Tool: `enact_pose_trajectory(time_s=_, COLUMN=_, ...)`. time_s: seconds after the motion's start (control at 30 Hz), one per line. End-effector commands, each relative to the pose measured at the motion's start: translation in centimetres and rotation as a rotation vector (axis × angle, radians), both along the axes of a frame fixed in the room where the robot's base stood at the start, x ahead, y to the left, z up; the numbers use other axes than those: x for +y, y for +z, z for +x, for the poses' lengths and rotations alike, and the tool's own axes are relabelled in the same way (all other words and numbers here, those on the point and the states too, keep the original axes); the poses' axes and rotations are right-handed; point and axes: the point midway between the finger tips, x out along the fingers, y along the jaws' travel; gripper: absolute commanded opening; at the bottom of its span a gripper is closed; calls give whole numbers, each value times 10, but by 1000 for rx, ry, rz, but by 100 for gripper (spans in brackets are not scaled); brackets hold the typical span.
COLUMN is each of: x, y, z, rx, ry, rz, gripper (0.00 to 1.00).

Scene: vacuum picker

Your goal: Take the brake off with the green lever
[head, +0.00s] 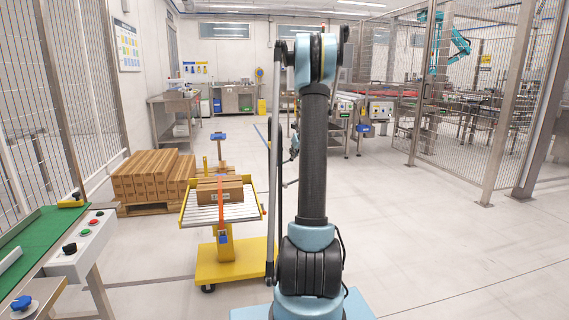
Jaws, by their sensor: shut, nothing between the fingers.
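I cannot make out a green lever in the head view. A yellow wheeled trolley (228,262) stands left of my arm, with a tilted roller top (195,217).
A carton (219,190) lies on the trolley. Stacked cartons (152,176) stand on a pallet behind left. A control box (83,243) with coloured buttons sits beside a green belt (45,240) at the left. Fencing (490,110) stands at the right. The floor (430,250) right of my arm is clear.

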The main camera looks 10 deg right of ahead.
Motion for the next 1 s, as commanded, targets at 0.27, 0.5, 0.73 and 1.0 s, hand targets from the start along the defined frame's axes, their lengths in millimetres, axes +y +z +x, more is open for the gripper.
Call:
enact_pose_trajectory(time_s=0.27, x=3, y=-11, z=12, rx=0, ry=2, rz=-1, gripper=0)
enact_pose_trajectory(time_s=0.5, x=7, y=-36, z=35, rx=0, ry=2, rz=-1, gripper=0)
enact_pose_trajectory(time_s=0.73, x=12, y=-59, z=58, rx=0, ry=2, rz=-2, gripper=0)
enact_pose_trajectory(time_s=1.0, x=18, y=-71, z=90, rx=0, ry=2, rz=-1, gripper=0)
